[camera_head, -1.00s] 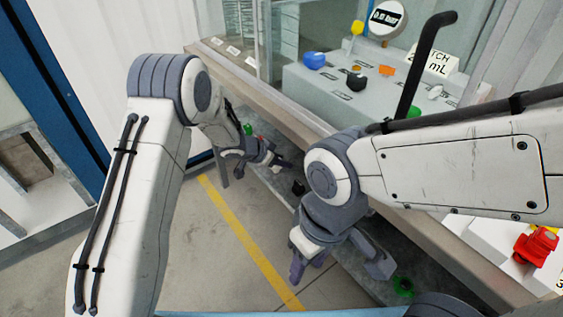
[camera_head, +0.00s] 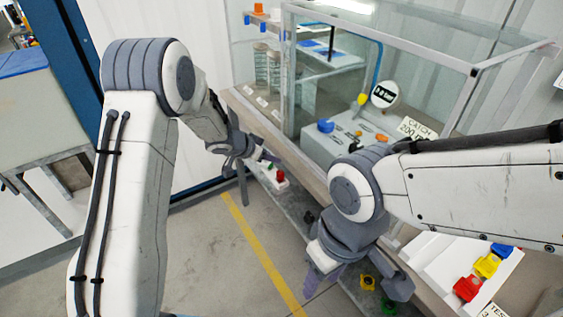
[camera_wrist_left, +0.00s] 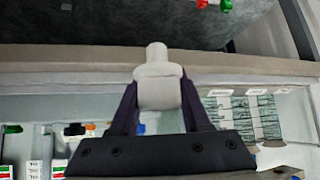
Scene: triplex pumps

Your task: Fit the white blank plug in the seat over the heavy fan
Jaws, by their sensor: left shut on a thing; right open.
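My left gripper (camera_wrist_left: 158,100) is shut on the white blank plug (camera_wrist_left: 157,75), whose narrow end points away from the jaws in the left wrist view. In the head view my left gripper (camera_head: 262,154) is in front of the bench edge, left of the glass case; the plug is too small there to make out surely. My right gripper (camera_head: 358,284) is open and low, by the lower shelf, partly hidden by its own wrist. A grey block (camera_head: 325,150) with several coloured plugs and small labels stands in the glass case. I cannot tell which seat is over the heavy fan.
The glass case (camera_head: 390,55) has a frame around its edges. A white rack (camera_head: 440,262) with red, yellow and blue parts is at the right. Red, yellow and green pieces lie on the lower shelf (camera_head: 290,205). The floor (camera_head: 215,260) at left is clear.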

